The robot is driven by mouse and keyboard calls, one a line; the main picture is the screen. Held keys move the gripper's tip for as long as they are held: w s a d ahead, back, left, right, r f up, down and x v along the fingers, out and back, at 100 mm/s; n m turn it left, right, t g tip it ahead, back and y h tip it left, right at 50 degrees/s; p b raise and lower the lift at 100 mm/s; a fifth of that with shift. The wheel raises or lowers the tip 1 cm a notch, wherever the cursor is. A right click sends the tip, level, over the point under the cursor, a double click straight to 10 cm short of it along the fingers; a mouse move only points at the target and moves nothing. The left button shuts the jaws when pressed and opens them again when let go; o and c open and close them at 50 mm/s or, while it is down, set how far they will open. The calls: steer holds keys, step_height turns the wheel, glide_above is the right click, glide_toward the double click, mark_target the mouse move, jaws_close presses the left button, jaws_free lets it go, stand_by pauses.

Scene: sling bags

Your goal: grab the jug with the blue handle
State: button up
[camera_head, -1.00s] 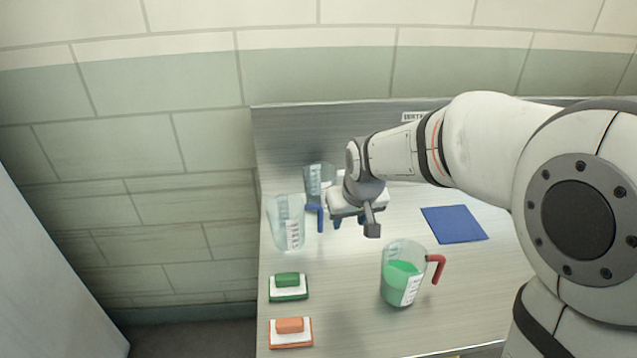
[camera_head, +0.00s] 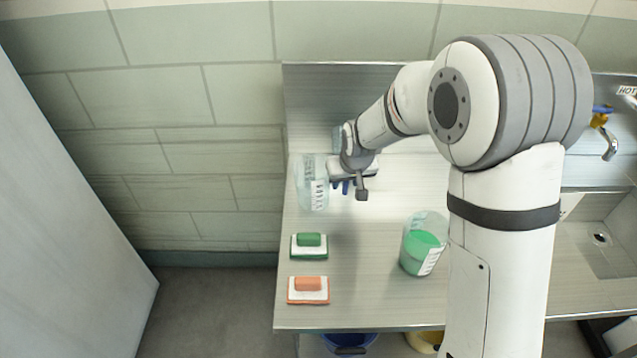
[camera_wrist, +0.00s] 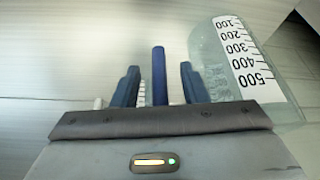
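The clear jug (camera_head: 313,186) stands upright on the steel counter's left side. In the wrist view the jug (camera_wrist: 222,66) is at the right, with a printed scale. Its blue handle (camera_wrist: 159,75) lies between the two dark blue fingers of my gripper (camera_wrist: 157,68), with a visible gap on each side. My gripper (camera_head: 346,190) is open, just right of the jug in the head view, where handle and fingers are hard to tell apart.
Another clear jug (camera_head: 337,138) stands behind, partly hidden by my arm. A jug of green liquid (camera_head: 424,243) stands front right. Green (camera_head: 309,246) and orange (camera_head: 308,290) scrubbers lie at front left. A sink (camera_head: 600,240) is at right.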

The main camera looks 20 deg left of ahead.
steer(key=shift+c, duration=0.6)
jaws_close()
